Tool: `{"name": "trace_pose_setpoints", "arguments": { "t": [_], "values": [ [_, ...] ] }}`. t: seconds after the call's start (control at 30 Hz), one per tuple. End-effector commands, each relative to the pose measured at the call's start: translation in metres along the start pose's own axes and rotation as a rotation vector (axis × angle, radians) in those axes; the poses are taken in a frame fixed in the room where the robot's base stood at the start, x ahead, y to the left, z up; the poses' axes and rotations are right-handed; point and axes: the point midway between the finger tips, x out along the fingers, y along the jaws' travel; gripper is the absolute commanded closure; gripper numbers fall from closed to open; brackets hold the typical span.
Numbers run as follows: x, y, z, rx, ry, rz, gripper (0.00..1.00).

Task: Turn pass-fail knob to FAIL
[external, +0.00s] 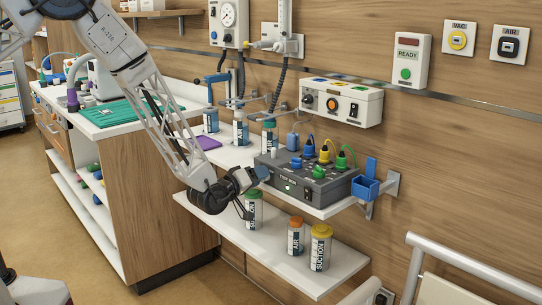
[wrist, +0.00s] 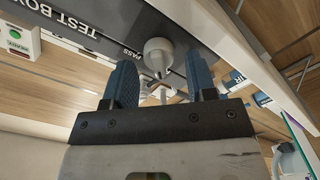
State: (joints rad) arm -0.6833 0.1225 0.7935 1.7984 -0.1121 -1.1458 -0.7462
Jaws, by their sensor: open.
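The dark grey test box (external: 322,186) sits on the upper wall shelf, and its lettered front panel (wrist: 98,38) crosses the top of the wrist view. A light grey round knob (wrist: 158,54) stands out from that panel beside the word PASS. A FAIL mark is not visible, and I cannot tell the knob's setting. My gripper (wrist: 161,78) is open, its two blue fingers on either side of the knob's line and seemingly just short of it. I see no clear contact. In the external view my gripper (external: 256,178) is at the box's left front end and hides the knob.
Colored plugs with cables (external: 325,153) rise from the box top. A blue holder (external: 366,186) is at its right. Labelled canisters (external: 320,246) stand on the lower shelf (external: 268,245). Bottles (external: 240,128) stand behind my wrist. The space in front of the shelf is clear.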

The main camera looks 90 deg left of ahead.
Motion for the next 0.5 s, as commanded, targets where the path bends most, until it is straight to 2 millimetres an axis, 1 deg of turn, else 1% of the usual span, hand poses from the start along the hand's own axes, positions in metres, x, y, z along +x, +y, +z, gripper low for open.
{"name": "trace_pose_setpoints", "arguments": {
  "t": [0.17, 0.5],
  "values": [
    [-0.014, 0.000, 0.000, 0.000, 0.000, 0.000, 0.48],
    [-0.051, 0.000, 0.000, 0.000, 0.000, 0.000, 0.48]
  ]
}}
